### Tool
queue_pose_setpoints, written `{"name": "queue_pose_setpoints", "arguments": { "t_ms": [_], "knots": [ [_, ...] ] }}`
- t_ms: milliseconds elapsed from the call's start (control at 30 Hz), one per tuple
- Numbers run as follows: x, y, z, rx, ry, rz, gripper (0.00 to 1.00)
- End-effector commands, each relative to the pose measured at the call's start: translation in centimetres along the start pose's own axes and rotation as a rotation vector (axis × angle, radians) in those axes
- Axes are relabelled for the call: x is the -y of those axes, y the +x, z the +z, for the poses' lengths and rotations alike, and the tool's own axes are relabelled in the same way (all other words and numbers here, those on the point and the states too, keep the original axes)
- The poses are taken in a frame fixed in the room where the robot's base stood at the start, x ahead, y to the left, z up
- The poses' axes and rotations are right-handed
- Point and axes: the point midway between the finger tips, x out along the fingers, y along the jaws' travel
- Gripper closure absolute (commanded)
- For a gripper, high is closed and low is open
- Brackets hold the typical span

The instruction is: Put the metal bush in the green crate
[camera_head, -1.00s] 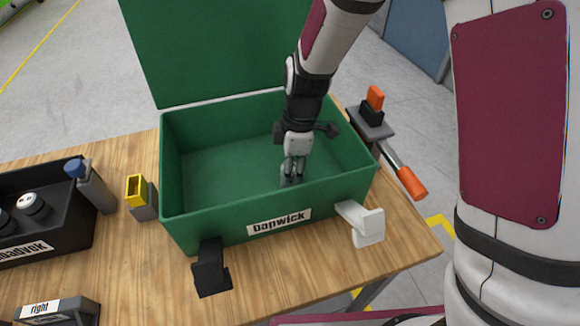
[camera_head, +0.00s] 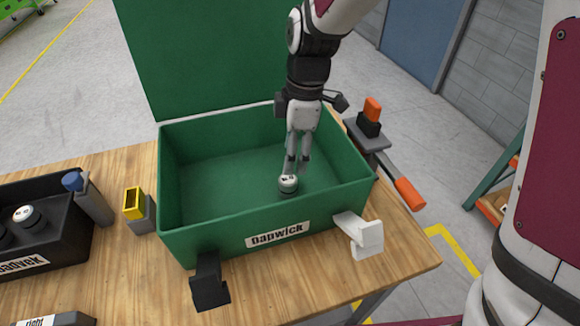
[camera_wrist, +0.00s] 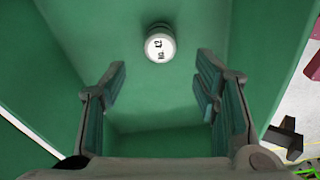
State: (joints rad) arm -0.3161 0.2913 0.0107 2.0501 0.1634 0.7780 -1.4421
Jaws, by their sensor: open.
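The metal bush (camera_head: 288,185) stands on the floor of the green crate (camera_head: 207,225), toward its front right part. Its pale marked top also shows in the wrist view (camera_wrist: 160,44), ahead of the fingers. My gripper (camera_head: 297,165) is inside the crate's opening, just above and behind the bush. In the wrist view my gripper (camera_wrist: 160,85) has its fingers spread wide with nothing between them. The bush looks apart from the fingers. The crate's lid (camera_head: 210,55) is open at the back, and its front bears a "Dapwick" label.
A black crate (camera_head: 70,235) with similar round-topped pieces stands at the left. A blue-capped bottle-like item (camera_head: 92,200) and a yellow and grey piece (camera_head: 138,208) stand between the crates. An orange-handled clamp (camera_head: 385,165) is at the right table edge.

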Motion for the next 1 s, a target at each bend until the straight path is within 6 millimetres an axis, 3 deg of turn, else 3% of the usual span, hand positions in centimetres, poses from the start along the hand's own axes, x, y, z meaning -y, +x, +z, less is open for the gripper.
{"name": "queue_pose_setpoints", "arguments": {
  "t_ms": [200,567,767,1000],
  "knots": [
    [0.0,-2.4,0.0,0.0,-0.001,0.001,0.44],
    [0.5,-3.8,0.5,0.001,0.043,0.012,0.44],
    [3.4,-8.2,3.4,0.001,0.301,0.083,0.44],
    [9.1,-12.9,7.3,-0.022,0.719,0.188,0.44]
  ]
}}
